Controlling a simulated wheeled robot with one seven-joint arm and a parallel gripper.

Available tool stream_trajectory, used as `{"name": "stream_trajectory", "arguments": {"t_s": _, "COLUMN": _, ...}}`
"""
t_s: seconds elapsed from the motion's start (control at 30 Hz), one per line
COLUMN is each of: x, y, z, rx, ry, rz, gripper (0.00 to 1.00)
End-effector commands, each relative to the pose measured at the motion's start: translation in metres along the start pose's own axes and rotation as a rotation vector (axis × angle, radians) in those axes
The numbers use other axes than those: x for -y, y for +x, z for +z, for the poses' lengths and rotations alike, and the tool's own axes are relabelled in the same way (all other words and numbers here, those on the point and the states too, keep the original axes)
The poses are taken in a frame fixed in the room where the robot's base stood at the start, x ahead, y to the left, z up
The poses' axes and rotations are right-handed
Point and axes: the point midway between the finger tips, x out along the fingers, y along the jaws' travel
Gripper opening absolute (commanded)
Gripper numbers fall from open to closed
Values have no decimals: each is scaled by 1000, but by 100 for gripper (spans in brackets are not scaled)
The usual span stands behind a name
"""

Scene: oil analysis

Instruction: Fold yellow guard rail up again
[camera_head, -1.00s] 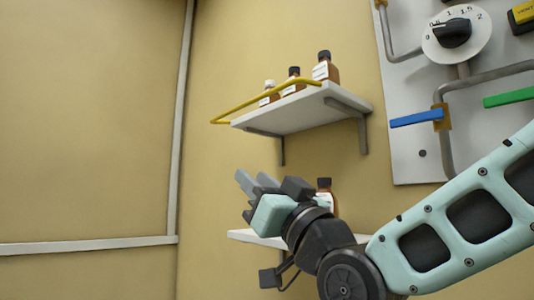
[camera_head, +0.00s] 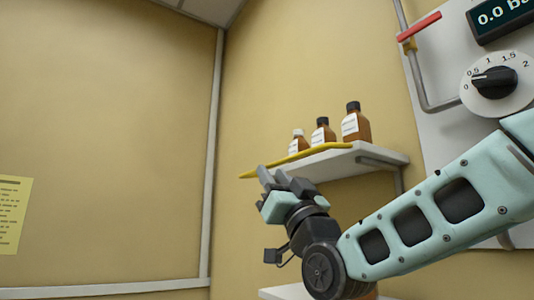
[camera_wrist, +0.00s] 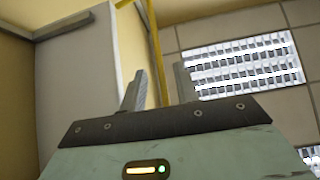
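The yellow guard rail (camera_head: 312,156) runs along the wall shelf (camera_head: 335,164) at about shelf level, and its left end sticks out past the shelf. My gripper (camera_head: 271,174) is just below the rail's left part, and its fingertips overlap the rail in the head view. In the wrist view the gripper (camera_wrist: 160,88) points upward with its two fingers apart. The yellow rail (camera_wrist: 154,50) appears in the gap between them, with no clear contact. I cannot tell how far the rail is from the fingers in depth.
Three brown bottles, one of them (camera_head: 355,122), stand on the shelf. A panel with a black dial (camera_head: 493,82) and red lever (camera_head: 419,26) is at right. A lower shelf (camera_head: 285,292) lies below my arm. Ceiling lights (camera_wrist: 245,66) show overhead.

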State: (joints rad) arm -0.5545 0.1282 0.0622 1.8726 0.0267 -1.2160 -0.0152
Motion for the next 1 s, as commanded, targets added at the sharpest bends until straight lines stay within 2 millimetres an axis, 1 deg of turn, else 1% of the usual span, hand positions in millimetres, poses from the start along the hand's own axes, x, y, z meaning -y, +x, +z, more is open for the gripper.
{"name": "stream_trajectory", "arguments": {"t_s": 0.03, "x": 0, "y": 12, "z": -3, "rx": 0, "ry": 0, "rz": 0, "gripper": 31}}
{"name": "stream_trajectory", "arguments": {"t_s": 0.1, "x": 0, "y": 22, "z": -2, "rx": 0, "ry": 0, "rz": 0, "gripper": 31}}
{"name": "stream_trajectory", "arguments": {"t_s": 0.23, "x": 0, "y": 34, "z": -1, "rx": 0, "ry": 0, "rz": 0, "gripper": 31}}
{"name": "stream_trajectory", "arguments": {"t_s": 0.4, "x": 0, "y": 39, "z": 0, "rx": 1, "ry": 0, "rz": 0, "gripper": 31}}
{"name": "stream_trajectory", "arguments": {"t_s": 0.63, "x": 0, "y": 39, "z": 0, "rx": 0, "ry": 0, "rz": 0, "gripper": 31}}
{"name": "stream_trajectory", "arguments": {"t_s": 0.73, "x": 0, "y": 39, "z": 0, "rx": 0, "ry": 0, "rz": 0, "gripper": 3}}
{"name": "stream_trajectory", "arguments": {"t_s": 0.77, "x": 0, "y": 39, "z": 0, "rx": 0, "ry": 0, "rz": 0, "gripper": 0}}
{"name": "stream_trajectory", "arguments": {"t_s": 1.0, "x": 0, "y": 39, "z": 0, "rx": 0, "ry": 4, "rz": 3, "gripper": 0}}
